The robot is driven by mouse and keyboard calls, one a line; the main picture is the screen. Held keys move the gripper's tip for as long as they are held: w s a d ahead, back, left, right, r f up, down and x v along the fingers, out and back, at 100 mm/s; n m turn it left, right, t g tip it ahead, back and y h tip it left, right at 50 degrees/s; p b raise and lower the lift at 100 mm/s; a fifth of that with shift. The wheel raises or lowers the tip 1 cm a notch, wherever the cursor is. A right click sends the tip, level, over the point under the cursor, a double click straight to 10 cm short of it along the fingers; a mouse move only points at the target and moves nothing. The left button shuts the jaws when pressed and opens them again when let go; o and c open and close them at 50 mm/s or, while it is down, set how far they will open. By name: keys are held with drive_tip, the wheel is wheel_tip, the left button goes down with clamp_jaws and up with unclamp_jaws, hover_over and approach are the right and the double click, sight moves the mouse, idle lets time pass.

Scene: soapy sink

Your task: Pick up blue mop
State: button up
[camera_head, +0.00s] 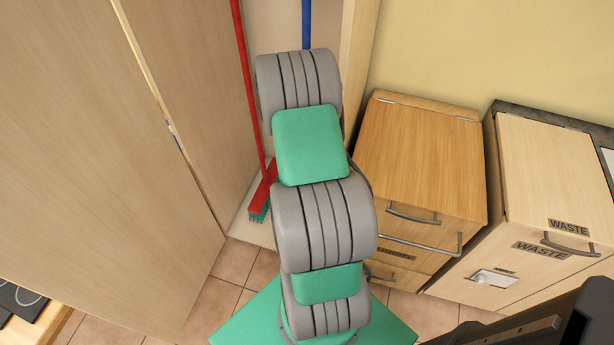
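The blue mop shows only as a short length of blue handle (306,22) at the top of the head view, upright inside a tall open cabinet. Its lower part is hidden behind my grey and green arm. My arm reaches up from the bottom middle toward the cabinet. My gripper is not visible in this view, so I cannot tell where it is relative to the mop handle.
A red broom (248,90) with green bristles stands left of the blue handle. The cabinet door (185,90) is open on the left. A wooden drawer unit (425,155) and a waste cabinet (555,180) stand at right. Tiled floor (215,300) shows below.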

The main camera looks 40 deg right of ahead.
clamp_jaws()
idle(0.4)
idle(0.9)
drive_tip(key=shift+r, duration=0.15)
